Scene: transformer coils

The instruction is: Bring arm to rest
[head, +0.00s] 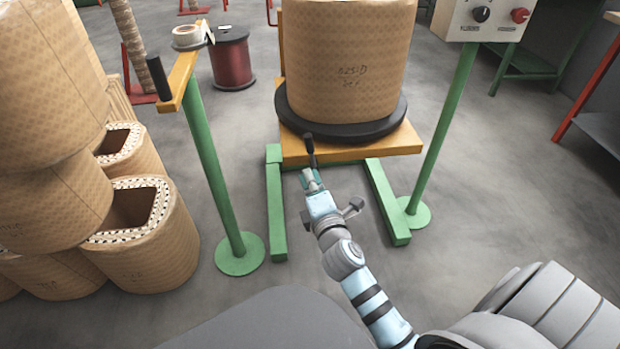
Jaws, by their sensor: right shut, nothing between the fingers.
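My right arm comes in from the lower right, light blue with black bands and grey joints. My right gripper (309,140) is at its far end, dark and slim, shut and empty. It points away from me and overlaps the front edge of the orange platform (405,142) in the picture. I cannot tell whether it touches the platform. A large tan paper-wrapped coil (345,55) with handwriting stands upright on a black round disc (350,132) on that platform, just beyond the gripper. My left gripper is not in view.
Tan coils (145,255) are stacked at the left. A green post (212,170) with an orange arm stands near them. A control box (485,18) sits on a green post at the right. A dark red spool (232,60) stands behind. Grey floor (480,190) is clear at the right.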

